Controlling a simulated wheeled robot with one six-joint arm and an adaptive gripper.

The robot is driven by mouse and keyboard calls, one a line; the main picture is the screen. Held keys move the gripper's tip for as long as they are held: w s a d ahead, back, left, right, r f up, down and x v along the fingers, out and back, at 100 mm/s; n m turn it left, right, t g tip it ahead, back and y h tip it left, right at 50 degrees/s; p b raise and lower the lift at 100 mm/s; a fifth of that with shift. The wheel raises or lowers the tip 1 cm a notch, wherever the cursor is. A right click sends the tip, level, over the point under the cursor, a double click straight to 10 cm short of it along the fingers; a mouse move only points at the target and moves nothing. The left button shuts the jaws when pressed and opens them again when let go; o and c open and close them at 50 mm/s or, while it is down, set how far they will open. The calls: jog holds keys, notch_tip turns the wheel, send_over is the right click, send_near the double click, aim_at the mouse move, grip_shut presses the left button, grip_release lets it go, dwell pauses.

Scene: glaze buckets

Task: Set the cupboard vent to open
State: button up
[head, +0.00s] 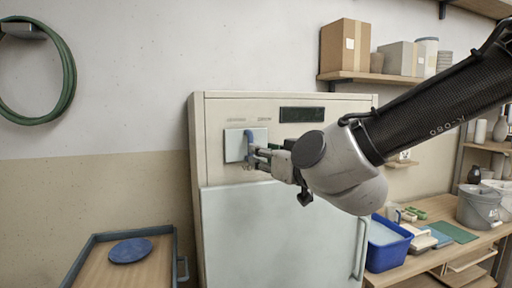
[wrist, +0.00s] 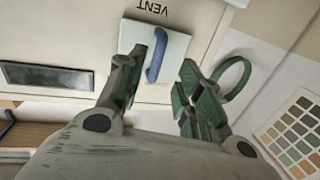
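The cupboard (head: 285,190) is a cream cabinet with a pale lower door. On its upper front is a light square vent plate (head: 234,145) with a blue lever (head: 249,136). In the wrist view, the vent plate (wrist: 174,42) appears upside down below the word VENT, and the blue lever (wrist: 156,58) runs lengthwise. My gripper (head: 256,158) is at the lower right of the plate. In the wrist view, my gripper (wrist: 174,52) is open, with the lever between its fingers, nearer the left one. I cannot tell whether a finger touches it.
A dark display (head: 302,114) sits right of the plate. A shelf with boxes (head: 345,46) is above right. A blue tub (head: 388,248) stands on the bench at right. A cart (head: 92,262) with a blue disc is at lower left. A green hose (head: 70,75) hangs on the wall.

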aim_at(251, 155)
jog(key=x, duration=0.8)
jog(key=shift+d+r, duration=0.2)
jog(key=shift+r, duration=0.05)
grip_shut()
